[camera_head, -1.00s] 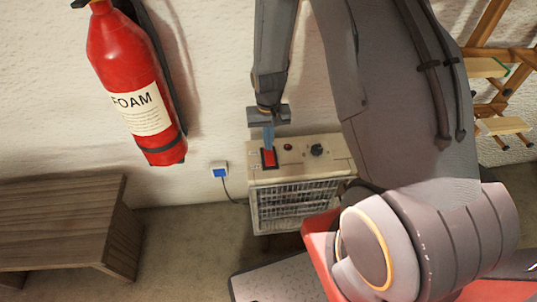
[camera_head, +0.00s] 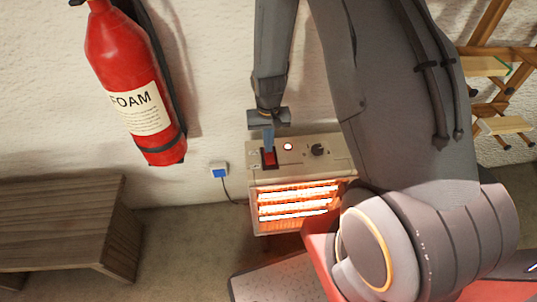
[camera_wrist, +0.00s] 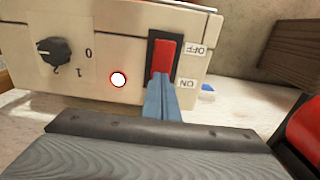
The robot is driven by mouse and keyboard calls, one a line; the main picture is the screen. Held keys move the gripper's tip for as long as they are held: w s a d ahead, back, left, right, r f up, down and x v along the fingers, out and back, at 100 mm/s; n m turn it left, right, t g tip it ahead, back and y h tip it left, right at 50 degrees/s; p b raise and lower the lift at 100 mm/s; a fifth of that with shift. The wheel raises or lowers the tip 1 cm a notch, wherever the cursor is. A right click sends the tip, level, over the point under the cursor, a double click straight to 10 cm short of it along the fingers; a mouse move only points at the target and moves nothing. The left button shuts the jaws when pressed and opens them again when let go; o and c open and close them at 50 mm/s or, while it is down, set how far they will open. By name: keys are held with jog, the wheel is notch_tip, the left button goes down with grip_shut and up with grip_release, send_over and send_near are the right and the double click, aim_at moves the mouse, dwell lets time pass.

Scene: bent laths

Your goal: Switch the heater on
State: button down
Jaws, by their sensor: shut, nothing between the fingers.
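The heater (camera_head: 327,168) is a cream box standing on the floor against the wall, its bars glowing orange behind the front grille. On its top are a red rocker switch (camera_head: 269,159), a lit indicator lamp (camera_head: 288,146) and a black knob (camera_head: 318,150). My gripper (camera_head: 268,148) is shut and empty. Its blue fingertips (camera_wrist: 160,84) are at the ON end of the switch and hide part of it.
A red fire extinguisher (camera_head: 133,85) hangs on the wall at the left. A wooden bench (camera_head: 65,215) stands below it. A wall socket (camera_head: 220,171) with a cable is left of the heater. Wooden shelving (camera_head: 495,90) stands at the right.

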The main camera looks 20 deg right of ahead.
jog(key=shift+r, duration=0.15)
notch_tip(320, 180, up, 7)
jog(key=p, duration=0.5)
dwell(0.4)
jog(key=s+r+n, duration=0.2)
jog(key=s+r, duration=1.5)
jog(key=r, duration=0.3)
jog(key=shift+a+r+t, duration=0.15)
jog(key=shift+r+t, duration=0.15)
jog(key=shift+r, duration=0.05)
jog(key=shift+s, duration=0.1)
